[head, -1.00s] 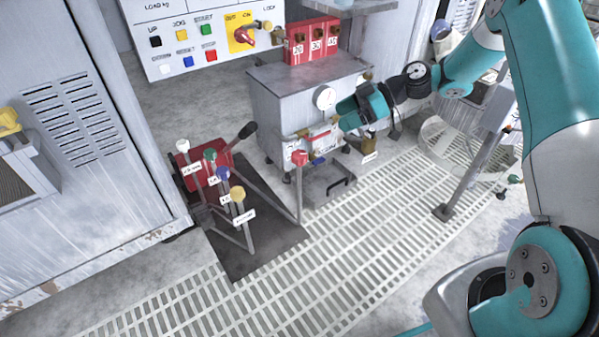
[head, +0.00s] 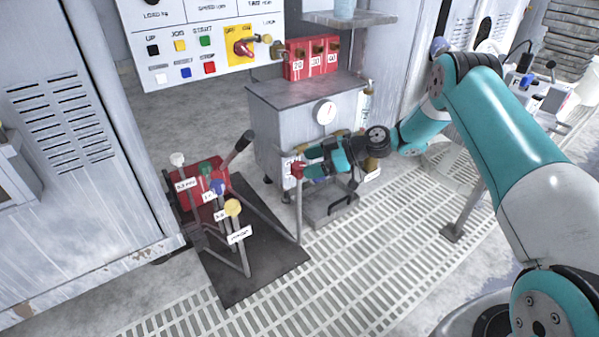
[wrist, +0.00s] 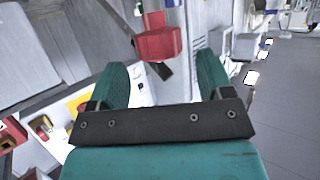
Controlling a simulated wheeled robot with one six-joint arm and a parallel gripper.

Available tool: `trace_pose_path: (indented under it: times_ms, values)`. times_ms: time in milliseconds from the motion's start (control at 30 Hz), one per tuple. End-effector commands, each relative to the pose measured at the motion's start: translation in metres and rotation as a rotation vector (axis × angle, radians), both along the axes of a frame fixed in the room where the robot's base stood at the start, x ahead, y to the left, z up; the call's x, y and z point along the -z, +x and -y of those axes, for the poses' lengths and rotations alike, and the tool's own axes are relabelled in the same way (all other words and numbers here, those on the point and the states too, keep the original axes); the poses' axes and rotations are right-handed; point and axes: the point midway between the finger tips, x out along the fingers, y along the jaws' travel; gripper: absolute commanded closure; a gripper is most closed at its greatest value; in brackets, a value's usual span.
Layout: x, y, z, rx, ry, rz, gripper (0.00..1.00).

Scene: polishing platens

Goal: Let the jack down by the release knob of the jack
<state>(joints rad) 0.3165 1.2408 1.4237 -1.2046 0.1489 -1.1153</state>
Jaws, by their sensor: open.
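A red knob (head: 298,169) tops a thin upright post at the right edge of a black floor plate (head: 245,275). A red jack-like body (head: 218,178) with a black-gripped handle (head: 240,146) stands on the plate. Labelled levers with white, green, blue and yellow knobs stand in front of it. My gripper (head: 308,162) is open just right of the red knob. In the wrist view a red knob (wrist: 156,40) appears ahead, between the lines of the two open fingers (wrist: 162,65). I cannot tell whether they touch it.
A grey cabinet (head: 290,110) with a gauge (head: 325,112) stands close behind my gripper. Red numbered blocks (head: 311,60) are behind it, and a button panel (head: 205,45) is at upper left. Open floor grating (head: 370,240) lies in front.

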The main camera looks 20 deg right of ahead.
Motion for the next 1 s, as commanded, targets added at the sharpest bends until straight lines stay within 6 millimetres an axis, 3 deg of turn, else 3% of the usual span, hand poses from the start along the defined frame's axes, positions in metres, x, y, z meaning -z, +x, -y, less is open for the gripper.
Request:
trace_pose_path:
  times_ms: [200,600,833,1000]
  values:
    - [0.014,0.009,-0.027,-0.002,0.000,0.000,0.27]
    - [0.014,0.012,-0.033,0.000,0.000,-0.001,0.27]
    - [0.014,0.012,-0.033,0.000,0.000,-0.001,0.76]
    - [0.014,0.012,-0.033,0.005,0.000,-0.001,0.76]
